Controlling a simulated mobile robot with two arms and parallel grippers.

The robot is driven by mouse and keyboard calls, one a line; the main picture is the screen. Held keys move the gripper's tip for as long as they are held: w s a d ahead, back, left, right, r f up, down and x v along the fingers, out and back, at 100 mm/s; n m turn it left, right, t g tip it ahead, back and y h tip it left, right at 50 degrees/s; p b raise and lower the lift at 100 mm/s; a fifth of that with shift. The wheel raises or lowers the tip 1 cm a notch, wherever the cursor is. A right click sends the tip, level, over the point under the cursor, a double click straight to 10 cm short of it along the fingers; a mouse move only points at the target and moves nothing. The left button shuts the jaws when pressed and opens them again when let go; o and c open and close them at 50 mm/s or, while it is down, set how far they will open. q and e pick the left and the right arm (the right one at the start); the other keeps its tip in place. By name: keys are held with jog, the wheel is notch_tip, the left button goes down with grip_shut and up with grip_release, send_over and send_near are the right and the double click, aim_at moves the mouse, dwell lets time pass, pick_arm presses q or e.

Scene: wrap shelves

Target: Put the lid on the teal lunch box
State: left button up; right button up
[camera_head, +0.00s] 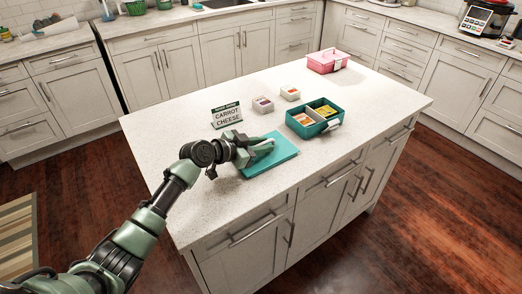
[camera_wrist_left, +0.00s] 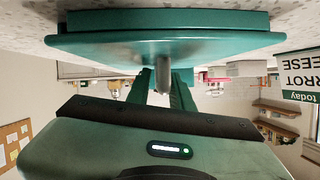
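The teal lid (camera_head: 283,151) lies flat on the island counter, in front of the teal lunch box. In the left wrist view the lid (camera_wrist_left: 160,42) fills the upper part, with a short grey knob (camera_wrist_left: 163,78) pointing toward the gripper. My left gripper (camera_head: 263,144) is low over the lid. Its fingers (camera_wrist_left: 162,88) look spread with the knob between them; contact with the knob cannot be made out. The teal lunch box (camera_head: 303,132) stands uncovered, with orange food and yellow-green food in separate compartments. My right gripper is not in view.
A sign reading CARROT CHEESE (camera_head: 226,116) stands behind my left gripper. Two small food containers (camera_head: 263,104) (camera_head: 290,93) sit behind the lunch box. A pink box (camera_head: 327,62) stands at the island's far end. The counter's right part is clear.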

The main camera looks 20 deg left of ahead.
pick_arm(q)
grip_shut()
